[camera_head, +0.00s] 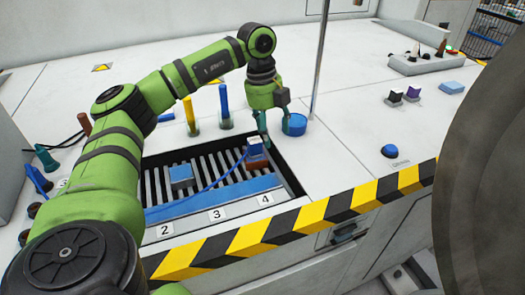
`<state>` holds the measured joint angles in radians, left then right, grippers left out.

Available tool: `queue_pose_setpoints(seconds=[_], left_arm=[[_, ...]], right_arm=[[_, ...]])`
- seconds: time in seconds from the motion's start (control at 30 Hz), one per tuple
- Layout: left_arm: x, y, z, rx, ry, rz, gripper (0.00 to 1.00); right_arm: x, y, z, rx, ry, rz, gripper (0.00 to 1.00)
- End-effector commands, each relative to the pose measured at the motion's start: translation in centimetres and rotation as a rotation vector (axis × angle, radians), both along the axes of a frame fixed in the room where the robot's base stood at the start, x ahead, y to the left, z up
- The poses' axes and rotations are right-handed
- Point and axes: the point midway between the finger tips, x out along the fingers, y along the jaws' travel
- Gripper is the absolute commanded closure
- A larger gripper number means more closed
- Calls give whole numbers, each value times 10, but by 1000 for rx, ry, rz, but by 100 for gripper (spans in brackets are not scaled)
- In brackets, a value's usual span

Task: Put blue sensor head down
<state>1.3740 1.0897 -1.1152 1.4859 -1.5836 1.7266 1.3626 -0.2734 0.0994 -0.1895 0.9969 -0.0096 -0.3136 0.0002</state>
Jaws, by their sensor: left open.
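My left gripper (272,134) is above the back right corner of a recessed slatted tray (285,177), with its fingers pointing down and open. Just below and left of its fingers, a small block with a blue and white top (255,147) stands on a reddish-brown piece at the tray's right end. A blue cable runs from near this block to the left across the slats. I cannot tell whether a finger still touches the block. Another blue block (181,176) sits at the left of the tray. My right gripper is not in view.
Yellow (190,116) and blue (224,106) upright handles stand behind the tray. A large dark disc (485,180) blocks the right side.

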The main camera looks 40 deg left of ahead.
Motion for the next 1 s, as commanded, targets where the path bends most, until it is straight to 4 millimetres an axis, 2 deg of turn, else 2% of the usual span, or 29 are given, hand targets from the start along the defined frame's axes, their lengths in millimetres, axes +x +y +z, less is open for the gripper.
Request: queue_pose_setpoints(seconds=[0.03,0.1,0.2,0.7,0.97,1.0], left_arm=[[-7,19,-1,56,25,32,37],[-15,35,0,108,56,59,37],[-20,45,-4,139,77,77,37],[-20,41,-66,137,77,74,37],[-20,41,-69,136,75,75,37],[-20,41,-69,136,75,75,41]], right_arm=[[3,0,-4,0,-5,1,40],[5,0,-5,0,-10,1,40],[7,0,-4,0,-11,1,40],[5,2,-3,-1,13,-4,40],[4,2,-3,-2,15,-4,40],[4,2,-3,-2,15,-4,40]])
